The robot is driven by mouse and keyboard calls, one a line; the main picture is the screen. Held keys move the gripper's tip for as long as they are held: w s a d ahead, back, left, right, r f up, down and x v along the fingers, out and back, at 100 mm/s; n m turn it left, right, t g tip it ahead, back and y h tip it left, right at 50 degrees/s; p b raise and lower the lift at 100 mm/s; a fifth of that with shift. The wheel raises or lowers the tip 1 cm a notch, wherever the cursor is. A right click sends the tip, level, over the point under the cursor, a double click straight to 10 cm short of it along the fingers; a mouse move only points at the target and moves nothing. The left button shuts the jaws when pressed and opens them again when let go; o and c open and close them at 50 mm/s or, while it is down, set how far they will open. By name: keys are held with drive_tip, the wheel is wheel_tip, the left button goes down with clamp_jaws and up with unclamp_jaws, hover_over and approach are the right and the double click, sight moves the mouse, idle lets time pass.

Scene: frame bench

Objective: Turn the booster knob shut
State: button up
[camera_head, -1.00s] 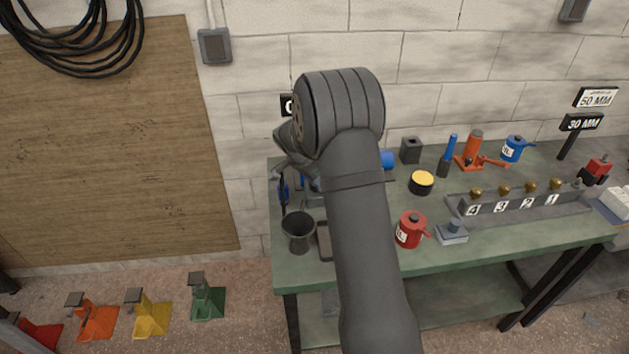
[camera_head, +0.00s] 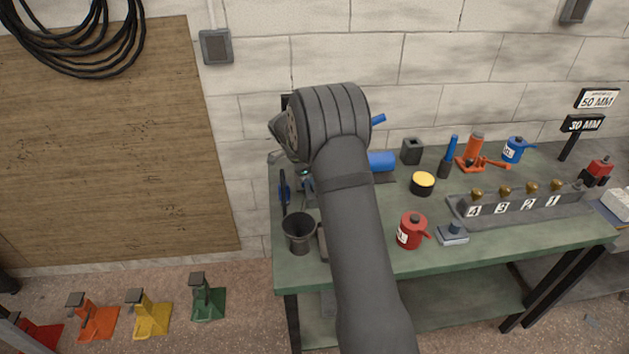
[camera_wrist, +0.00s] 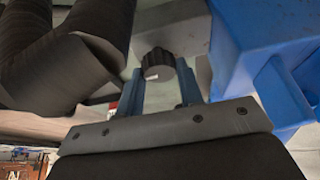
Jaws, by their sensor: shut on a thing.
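In the wrist view, a dark ribbed knob (camera_wrist: 158,62) with a small pale mark sits between the two blue fingers of my gripper (camera_wrist: 160,80). The fingers are shut on it. A large blue body (camera_wrist: 268,50) fills the right side of the wrist view, close beside the right finger. In the head view, a blue cylinder (camera_head: 382,161) shows to the right of my arm on the bench. My arm hides the gripper and the knob there.
The green bench (camera_head: 440,262) holds a dark cup (camera_head: 299,233), a red can (camera_head: 411,230), a yellow-topped tin (camera_head: 422,184) and a rack with numbered brass knobs (camera_head: 525,205). Several jack stands (camera_head: 207,300) stand on the floor at left.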

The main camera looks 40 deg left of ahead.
idle(0.3)
drive_tip(key=o, duration=1)
drive_tip(key=shift+c, duration=0.2)
drive_tip(key=v, duration=1.7)
drive_tip(key=shift+r, duration=0.2)
drive_tip(key=x, duration=1.7)
drive_tip(key=shift+f, duration=0.25)
